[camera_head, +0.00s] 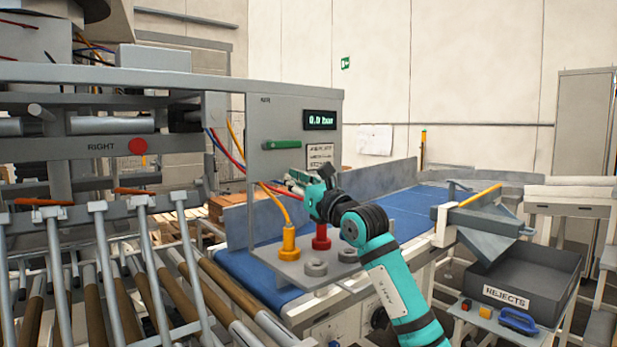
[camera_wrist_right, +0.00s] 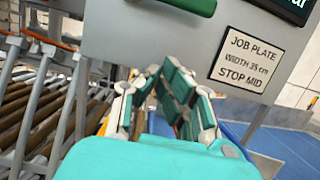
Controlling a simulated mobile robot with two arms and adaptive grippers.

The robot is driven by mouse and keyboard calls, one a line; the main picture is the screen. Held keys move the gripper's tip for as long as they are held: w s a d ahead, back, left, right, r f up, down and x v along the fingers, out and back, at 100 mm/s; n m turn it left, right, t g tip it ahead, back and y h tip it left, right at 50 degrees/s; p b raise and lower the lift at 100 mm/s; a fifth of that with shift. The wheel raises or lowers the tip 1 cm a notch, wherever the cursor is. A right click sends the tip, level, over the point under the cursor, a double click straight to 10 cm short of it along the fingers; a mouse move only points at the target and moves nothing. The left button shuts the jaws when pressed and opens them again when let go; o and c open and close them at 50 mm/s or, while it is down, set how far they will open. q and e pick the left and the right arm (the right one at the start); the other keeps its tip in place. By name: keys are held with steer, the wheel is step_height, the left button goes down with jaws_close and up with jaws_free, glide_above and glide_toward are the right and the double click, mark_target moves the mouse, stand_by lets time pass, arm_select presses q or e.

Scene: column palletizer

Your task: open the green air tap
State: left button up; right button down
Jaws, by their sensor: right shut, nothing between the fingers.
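The green air tap (camera_head: 281,144) is a green handle lying horizontally on the grey panel, left of a small display. Its lower edge shows at the top of the right wrist view (camera_wrist_right: 185,4). My right gripper (camera_head: 293,177) is in front of the panel, below the tap and slightly to its right in the head view. In the wrist view its fingers (camera_wrist_right: 160,72) point up toward the panel, below the tap and apart from it. The right gripper is shut and empty. My left gripper is in neither view.
The display (camera_head: 320,120) is lit, its reading not clear. A job plate label (camera_wrist_right: 246,56) sits right of the tap. Yellow (camera_head: 289,243) and red (camera_head: 321,237) fittings stand on a shelf (camera_head: 285,268) below. A blue conveyor (camera_head: 405,207) and rejects bin (camera_head: 530,275) are to the right.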

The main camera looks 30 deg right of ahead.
mark_target(285, 159)
step_height(285, 159, up, 2)
steer(key=shift+r+p, duration=0.2)
steer(key=shift+p, duration=0.15)
steer(key=shift+s+r+p, duration=0.4)
steer(key=shift+r, duration=0.4)
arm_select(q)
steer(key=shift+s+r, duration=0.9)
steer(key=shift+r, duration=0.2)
arm_select(e)
steer(key=shift+w+f, duration=0.1)
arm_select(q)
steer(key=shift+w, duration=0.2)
arm_select(e)
steer(key=shift+w, duration=0.1)
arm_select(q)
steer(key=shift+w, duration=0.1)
arm_select(e)
steer(key=shift+d, duration=0.15)
steer(key=shift+d+r+n, duration=0.1)
steer(key=shift+r+n, duration=0.1)
steer(key=shift+n, duration=0.4)
